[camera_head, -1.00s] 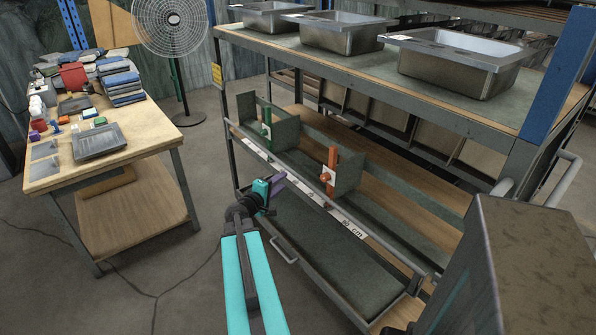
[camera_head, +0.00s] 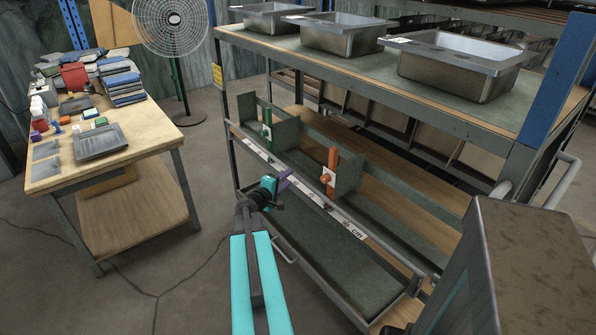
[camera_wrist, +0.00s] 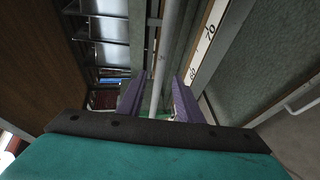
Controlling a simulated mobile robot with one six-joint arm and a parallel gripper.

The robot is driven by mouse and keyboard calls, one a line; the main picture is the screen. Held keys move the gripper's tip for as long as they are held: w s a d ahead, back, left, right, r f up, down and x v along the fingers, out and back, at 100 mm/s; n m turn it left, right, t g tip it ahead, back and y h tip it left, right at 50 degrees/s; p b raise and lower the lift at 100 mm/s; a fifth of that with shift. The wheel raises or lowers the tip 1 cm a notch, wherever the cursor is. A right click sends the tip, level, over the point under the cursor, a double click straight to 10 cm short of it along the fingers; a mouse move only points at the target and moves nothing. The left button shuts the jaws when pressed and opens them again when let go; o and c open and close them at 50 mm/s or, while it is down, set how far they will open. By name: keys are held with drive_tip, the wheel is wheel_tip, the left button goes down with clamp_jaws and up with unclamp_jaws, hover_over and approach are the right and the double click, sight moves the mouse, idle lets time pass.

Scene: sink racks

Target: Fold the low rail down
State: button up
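The low rail (camera_head: 318,197) is a thin grey bar along the front of the rack's middle shelf, above a white ruler strip (camera_head: 352,231) marked in cm. It stands raised along the shelf front. My gripper (camera_head: 285,181), with purple fingers, is at the rail's left half, and its fingertips partly hide the rail there. In the wrist view the rail (camera_wrist: 168,45) runs between the two fingers of my gripper (camera_wrist: 158,92). A gap shows between the fingers, so they look open around it. Whether either finger touches the rail I cannot tell.
An orange upright handle (camera_head: 332,165) and a green one (camera_head: 266,125) stand on dividers behind the rail. Steel sinks (camera_head: 455,68) sit on the top shelf. A cluttered workbench (camera_head: 150,150) is at the left. The floor between bench and rack is clear.

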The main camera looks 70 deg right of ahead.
drive_tip(key=shift+p+x, duration=1.05)
drive_tip(key=shift+x, duration=3.65)
clamp_jaws()
drive_tip(key=shift+a+f, duration=0.1)
drive_tip(key=shift+a, duration=0.1)
drive_tip(key=shift+d, duration=0.1)
